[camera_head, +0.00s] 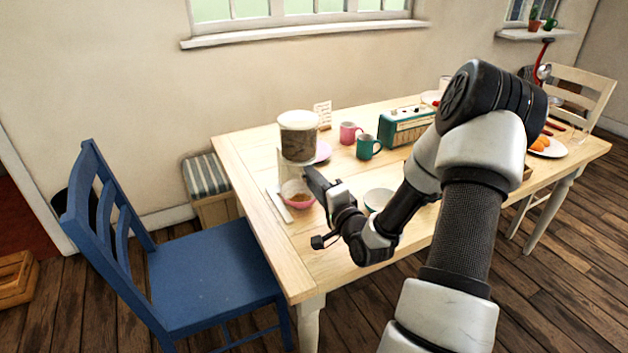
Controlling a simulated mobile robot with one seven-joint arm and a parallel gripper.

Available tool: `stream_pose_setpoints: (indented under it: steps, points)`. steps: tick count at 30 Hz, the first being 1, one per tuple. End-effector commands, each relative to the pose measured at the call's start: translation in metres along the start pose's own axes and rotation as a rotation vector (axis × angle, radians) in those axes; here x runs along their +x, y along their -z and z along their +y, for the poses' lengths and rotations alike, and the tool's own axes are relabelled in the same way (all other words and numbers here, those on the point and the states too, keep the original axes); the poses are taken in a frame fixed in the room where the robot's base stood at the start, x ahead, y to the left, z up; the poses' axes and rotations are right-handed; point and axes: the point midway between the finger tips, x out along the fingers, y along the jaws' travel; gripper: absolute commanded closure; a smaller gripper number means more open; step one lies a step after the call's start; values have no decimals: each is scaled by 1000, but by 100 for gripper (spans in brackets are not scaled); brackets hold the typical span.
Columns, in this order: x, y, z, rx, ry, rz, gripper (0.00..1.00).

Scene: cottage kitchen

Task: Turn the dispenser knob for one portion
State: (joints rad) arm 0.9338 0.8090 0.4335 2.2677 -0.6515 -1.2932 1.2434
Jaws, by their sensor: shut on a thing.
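The dispenser (298,140) stands at the left end of the wooden table, with a clear container of brownish contents and a pale lid. A pink bowl (298,200) sits at its foot with a little brown food inside. My gripper (311,174) reaches in from the right, its fingertips at the dispenser's front just above the bowl. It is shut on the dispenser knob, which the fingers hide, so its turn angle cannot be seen.
A pink mug (350,133), a green mug (369,146) and a teal radio (406,126) stand behind my arm. A pale bowl (377,199) is close to my wrist. A blue chair (210,275) stands at the left front. The table's front left corner is clear.

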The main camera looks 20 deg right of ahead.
Motion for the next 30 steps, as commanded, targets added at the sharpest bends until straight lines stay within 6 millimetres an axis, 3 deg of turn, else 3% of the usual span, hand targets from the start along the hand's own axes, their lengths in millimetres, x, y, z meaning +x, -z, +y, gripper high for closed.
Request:
stream_pose_setpoints:
  steps: [9, 10, 13, 23, 30]
  points:
    - [0, -1, 1, 2, -2, -2, 90]
    - [0, -1, 1, 2, -2, -2, 66]
    - [0, -1, 1, 1, -2, -1, 50]
    - [-2, 0, 0, 1, -1, 0, 49]
    - [-35, 1, 0, 3, -5, 2, 49]
